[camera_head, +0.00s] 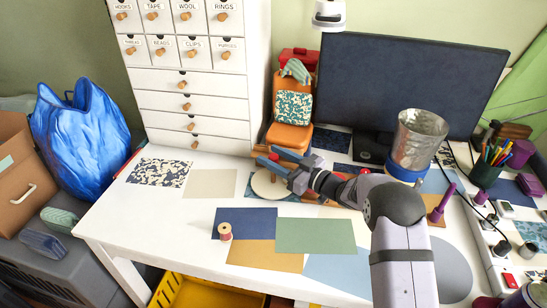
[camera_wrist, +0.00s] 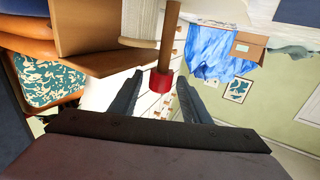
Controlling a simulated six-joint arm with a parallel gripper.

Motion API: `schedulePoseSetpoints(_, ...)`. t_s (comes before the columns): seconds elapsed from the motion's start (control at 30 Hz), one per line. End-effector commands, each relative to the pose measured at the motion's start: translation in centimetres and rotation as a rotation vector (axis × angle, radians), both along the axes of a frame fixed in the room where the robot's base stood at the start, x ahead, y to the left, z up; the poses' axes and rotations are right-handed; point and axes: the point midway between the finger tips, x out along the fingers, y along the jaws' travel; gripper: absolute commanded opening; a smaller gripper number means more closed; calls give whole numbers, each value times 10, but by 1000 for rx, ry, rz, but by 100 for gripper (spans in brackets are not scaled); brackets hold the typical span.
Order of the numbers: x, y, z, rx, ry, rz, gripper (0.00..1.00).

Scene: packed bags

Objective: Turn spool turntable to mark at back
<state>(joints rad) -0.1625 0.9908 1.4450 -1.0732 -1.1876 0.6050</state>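A round cream disc (camera_head: 268,187), which looks like the turntable, lies on the white table below my gripper and is partly hidden by it. My gripper (camera_head: 270,158) is above the disc's back edge, its two dark fingers spread. In the wrist view a brown post with a red end (camera_wrist: 160,82) stands between the fingertips, with what look like narrow gaps on both sides. A white spool-like cylinder on a wooden flange (camera_wrist: 138,42) is beside the post. I cannot make out a mark at the back.
An orange chair-like stack with a patterned cushion (camera_head: 293,107) stands behind the disc, near white drawers (camera_head: 190,100). A metal bucket (camera_head: 418,140) and monitor (camera_head: 410,80) are to the right.

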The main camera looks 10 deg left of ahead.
Motion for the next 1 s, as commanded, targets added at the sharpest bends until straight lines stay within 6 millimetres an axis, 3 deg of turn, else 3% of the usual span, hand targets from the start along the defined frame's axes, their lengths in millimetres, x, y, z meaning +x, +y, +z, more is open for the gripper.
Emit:
schedulePoseSetpoints(0.27, -2, -6, -2, -1, 3, -2, 43)
schedulePoseSetpoints(0.7, -26, -55, -1, -2, 1, -3, 43)
schedulePoseSetpoints(1.0, -32, -66, -1, 0, 1, 0, 43)
